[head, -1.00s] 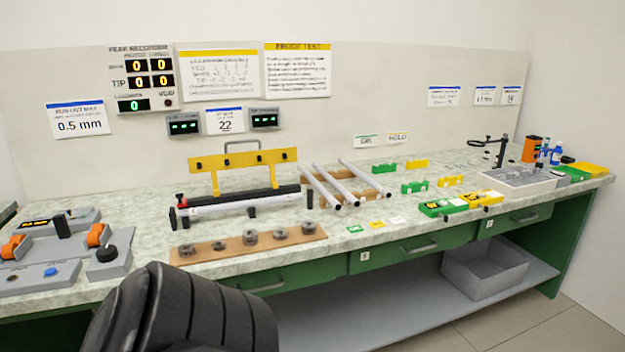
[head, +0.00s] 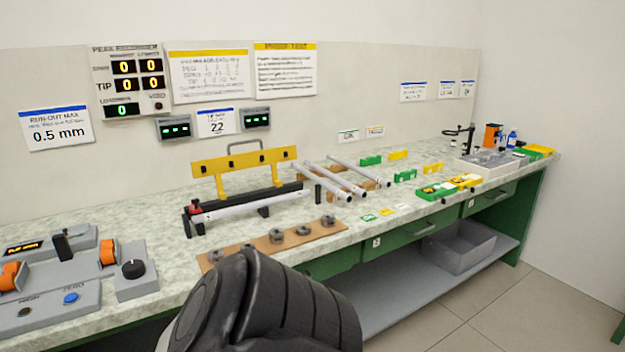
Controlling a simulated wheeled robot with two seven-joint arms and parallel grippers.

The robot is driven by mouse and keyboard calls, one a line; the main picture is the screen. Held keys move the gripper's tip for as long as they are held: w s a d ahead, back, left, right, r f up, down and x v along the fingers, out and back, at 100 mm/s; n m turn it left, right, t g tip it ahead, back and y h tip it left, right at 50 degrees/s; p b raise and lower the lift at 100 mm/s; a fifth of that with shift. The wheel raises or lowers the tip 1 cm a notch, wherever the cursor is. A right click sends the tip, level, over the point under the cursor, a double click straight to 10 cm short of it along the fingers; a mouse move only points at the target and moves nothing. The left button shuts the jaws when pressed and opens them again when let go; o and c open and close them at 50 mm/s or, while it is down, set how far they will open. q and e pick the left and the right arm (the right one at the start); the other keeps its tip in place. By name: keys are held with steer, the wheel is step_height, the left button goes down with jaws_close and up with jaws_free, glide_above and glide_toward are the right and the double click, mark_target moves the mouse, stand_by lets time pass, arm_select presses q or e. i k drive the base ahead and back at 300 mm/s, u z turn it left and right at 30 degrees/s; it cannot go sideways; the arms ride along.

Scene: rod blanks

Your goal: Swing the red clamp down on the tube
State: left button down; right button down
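The red clamp (head: 195,206) is a small red part at the left end of the long black fixture (head: 268,196) on the bench. It is too small to tell whether it is raised or down. A pale grey tube (head: 245,207) lies lengthwise along the front of the fixture, its left end near the clamp. A yellow panel (head: 243,166) with a grey handle stands upright behind it. A black rounded part of my own arm fills the bottom middle of the head view. Neither of my grippers is in view.
A brown board (head: 262,243) with several grey rings lies in front of the fixture. Loose grey tubes (head: 345,180) rest on wooden supports to its right. A grey control console (head: 62,292) with orange parts stands at left. Green and yellow trays (head: 437,190) lie farther right.

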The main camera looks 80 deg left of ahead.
mark_target(194, 208)
steer(key=k, duration=1.8)
steer(key=u, duration=0.15)
